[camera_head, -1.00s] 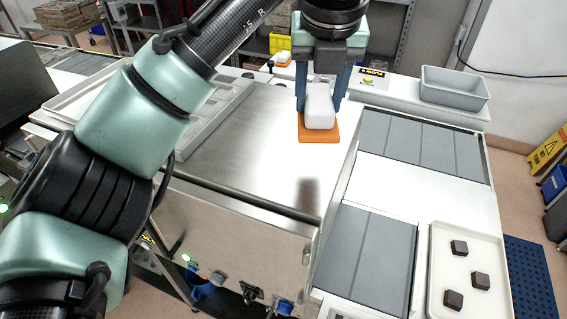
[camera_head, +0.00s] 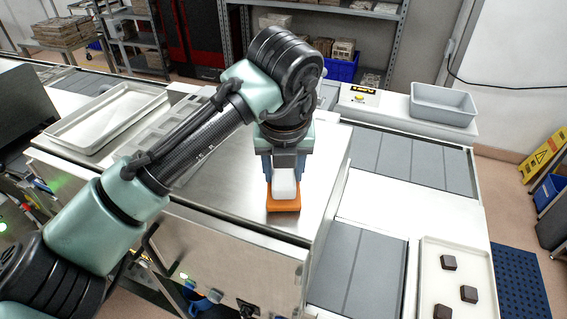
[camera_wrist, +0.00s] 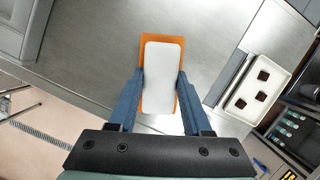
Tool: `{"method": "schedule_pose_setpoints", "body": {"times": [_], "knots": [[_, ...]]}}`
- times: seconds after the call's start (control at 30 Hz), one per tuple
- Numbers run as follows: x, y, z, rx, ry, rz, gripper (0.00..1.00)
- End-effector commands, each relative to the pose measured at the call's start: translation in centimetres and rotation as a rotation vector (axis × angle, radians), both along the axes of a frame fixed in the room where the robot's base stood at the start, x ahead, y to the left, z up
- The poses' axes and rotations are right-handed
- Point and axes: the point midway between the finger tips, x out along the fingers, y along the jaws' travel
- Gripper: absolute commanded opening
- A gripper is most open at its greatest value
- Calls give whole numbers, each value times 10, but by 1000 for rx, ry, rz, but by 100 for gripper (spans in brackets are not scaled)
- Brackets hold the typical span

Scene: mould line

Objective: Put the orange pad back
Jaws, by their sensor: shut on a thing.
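The orange pad (camera_head: 284,207) is a flat orange base with a white block-shaped grip on top. My gripper (camera_head: 284,180) is shut on its white grip, with one blue finger on each side. In the wrist view the orange pad (camera_wrist: 146,48) lies lengthwise between my two fingers (camera_wrist: 157,98), its orange rim showing around the white top. The pad is over the steel plate (camera_head: 240,205), near the plate's front part. I cannot tell whether its underside touches the plate.
Grey mould trays (camera_head: 160,140) lie left of the plate. Grey conveyor slats (camera_head: 358,270) run on the right. A cream tray (camera_head: 430,290) holds 3 dark brown blocks at front right. A grey bin (camera_head: 442,103) and a small yellow-button box (camera_head: 358,97) stand at the back right.

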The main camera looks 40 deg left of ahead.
Motion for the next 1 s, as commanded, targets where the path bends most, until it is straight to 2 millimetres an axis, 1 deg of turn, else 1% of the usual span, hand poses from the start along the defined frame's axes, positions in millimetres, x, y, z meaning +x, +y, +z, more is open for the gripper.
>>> {"method": "schedule_pose_setpoints", "body": {"times": [0.23, 0.33, 0.37, 0.5, 0.53, 0.8, 0.93, 1.0], "knots": [[0, 0, -1, 1, -2, 0, 0], [0, 0, -5, 1, -1, 0, 0], [0, 0, -5, 1, -1, 0, 51], [0, 0, -4, 1, -2, 0, 76], [0, 0, -4, 1, -2, 0, 79], [0, 0, -3, 2, -1, 0, 79], [0, -1, 4, 2, -2, 0, 79], [-2, -2, 13, 3, -4, 1, 79]]}}
